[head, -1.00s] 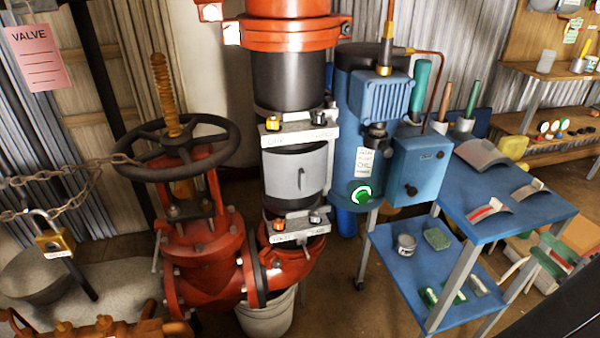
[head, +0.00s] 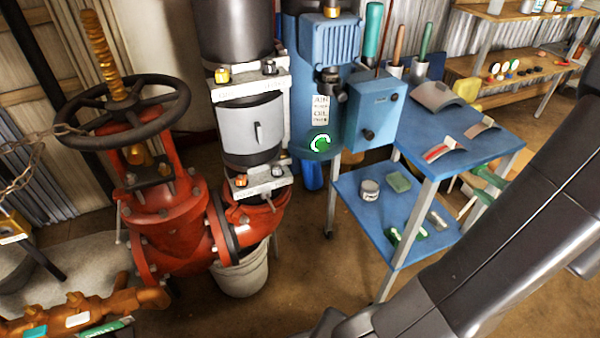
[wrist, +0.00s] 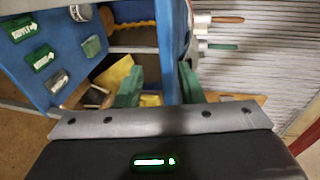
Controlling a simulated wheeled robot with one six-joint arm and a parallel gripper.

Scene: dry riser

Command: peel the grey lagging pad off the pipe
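The grey lagging pad (head: 236,122) is wrapped around the black upright pipe (head: 235,35) in the head view, with a small raised tab (head: 257,134) on its front. A pale clamp band with bolts sits above it (head: 250,85) and another below it (head: 262,182). The pad lies flat against the pipe. My gripper (wrist: 159,85) shows in the wrist view as two green fingers, apart and with nothing between them. It faces the blue trolley, away from the pad.
A red valve with a black handwheel (head: 122,112) stands left of the pipe. A blue pump unit (head: 325,90) with a control box (head: 375,112) is close on the right. The blue trolley (head: 480,150) stands further right. A bucket (head: 240,275) sits below.

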